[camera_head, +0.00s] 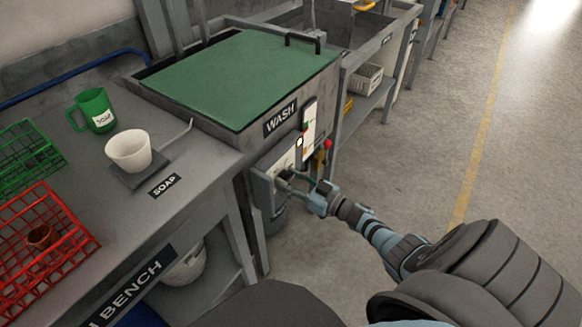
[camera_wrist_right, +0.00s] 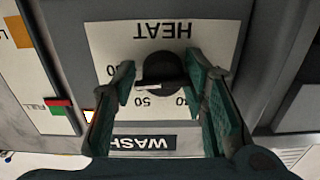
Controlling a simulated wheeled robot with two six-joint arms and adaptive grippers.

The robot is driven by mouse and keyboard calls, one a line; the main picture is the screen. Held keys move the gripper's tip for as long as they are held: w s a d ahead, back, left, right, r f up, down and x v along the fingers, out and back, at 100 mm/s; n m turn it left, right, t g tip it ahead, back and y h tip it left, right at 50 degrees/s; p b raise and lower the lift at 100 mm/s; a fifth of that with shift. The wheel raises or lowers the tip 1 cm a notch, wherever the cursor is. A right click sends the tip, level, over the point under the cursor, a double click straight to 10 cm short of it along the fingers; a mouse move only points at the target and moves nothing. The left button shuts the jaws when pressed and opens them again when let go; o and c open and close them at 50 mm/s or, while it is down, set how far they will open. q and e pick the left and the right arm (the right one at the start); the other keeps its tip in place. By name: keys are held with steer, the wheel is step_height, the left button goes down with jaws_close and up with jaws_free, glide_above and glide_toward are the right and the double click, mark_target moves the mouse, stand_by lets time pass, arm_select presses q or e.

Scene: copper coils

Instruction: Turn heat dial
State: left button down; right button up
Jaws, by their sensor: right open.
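The heat dial (camera_wrist_right: 165,70) is a dark round knob on a pale plate marked HEAT, with numbers such as 40 and 50 around it. It shows upside down in the right wrist view. My right gripper (camera_wrist_right: 162,85) is open, with one teal finger on each side of the dial. I cannot tell whether the fingers touch it. In the head view my right gripper (camera_head: 288,180) is at the front panel of the wash station, below the WASH label (camera_head: 280,118), and largely covers the dial there. My left gripper is not in view.
The wash tank has a green lid (camera_head: 235,75). A panel with red and orange marks (camera_head: 309,130) and a red knob (camera_head: 327,144) sit beside the dial. A bench at left holds a green mug (camera_head: 95,110), a white cup (camera_head: 130,150) and a red basket (camera_head: 70,240). Floor at right is clear.

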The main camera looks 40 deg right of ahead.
steer(key=v, duration=1.2)
